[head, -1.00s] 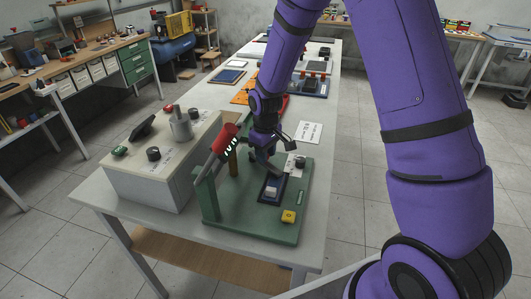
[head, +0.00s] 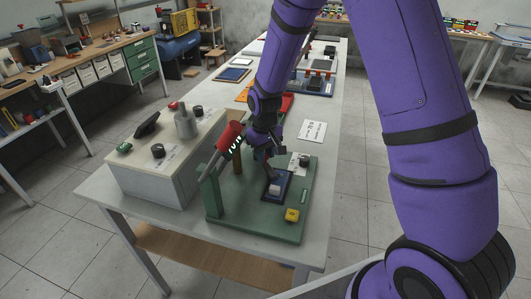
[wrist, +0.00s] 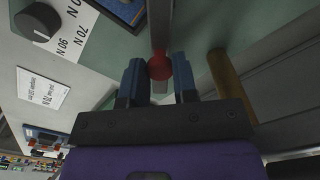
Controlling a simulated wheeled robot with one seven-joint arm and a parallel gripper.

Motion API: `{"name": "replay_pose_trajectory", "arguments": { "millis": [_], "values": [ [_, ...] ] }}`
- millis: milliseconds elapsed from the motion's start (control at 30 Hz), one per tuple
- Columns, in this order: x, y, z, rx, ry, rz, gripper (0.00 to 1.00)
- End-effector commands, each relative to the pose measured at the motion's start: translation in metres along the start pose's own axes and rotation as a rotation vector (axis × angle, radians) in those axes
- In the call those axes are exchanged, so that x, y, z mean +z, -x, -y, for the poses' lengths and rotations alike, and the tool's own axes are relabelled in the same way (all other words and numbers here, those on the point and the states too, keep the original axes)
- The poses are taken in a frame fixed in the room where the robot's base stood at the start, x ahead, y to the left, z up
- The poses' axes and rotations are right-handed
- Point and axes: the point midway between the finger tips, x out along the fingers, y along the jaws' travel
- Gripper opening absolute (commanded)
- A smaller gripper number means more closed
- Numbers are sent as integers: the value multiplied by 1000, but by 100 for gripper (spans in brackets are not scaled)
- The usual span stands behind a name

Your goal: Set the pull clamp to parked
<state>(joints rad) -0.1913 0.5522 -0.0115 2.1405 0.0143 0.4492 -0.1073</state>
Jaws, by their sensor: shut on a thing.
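A green fixture board (head: 275,228) on the near end of the table carries a green post (head: 211,190), a grey rod with a striped red handle (head: 230,136), and a brass-coloured post (head: 237,163). My gripper (head: 266,152) is above the board, right of that handle. In the wrist view my gripper (wrist: 160,82) has its two blue fingers shut on a red knob (wrist: 160,68) on a grey bar (wrist: 158,25). My gripper hides this knob in the head view. I cannot tell for certain which part is the pull clamp.
A blue pad (head: 270,193), a black knob (head: 304,160) with a label and a yellow button (head: 292,215) are also on the board. A control box (head: 160,165) stands close on the left.

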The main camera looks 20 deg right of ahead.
Motion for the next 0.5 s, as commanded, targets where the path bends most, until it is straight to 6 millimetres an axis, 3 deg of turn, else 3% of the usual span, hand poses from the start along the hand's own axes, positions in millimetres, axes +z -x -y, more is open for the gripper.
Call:
{"name": "replay_pose_trajectory", "arguments": {
  "millis": [33, 100, 133, 500],
  "values": [
    [0, 0, 0, 0, 1, -1, 34],
    [0, 0, 0, 0, 1, -1, 50],
    [0, 0, 0, 0, 1, -1, 52],
    [-1, 6, 0, 0, 1, -3, 52]
  ]
}}
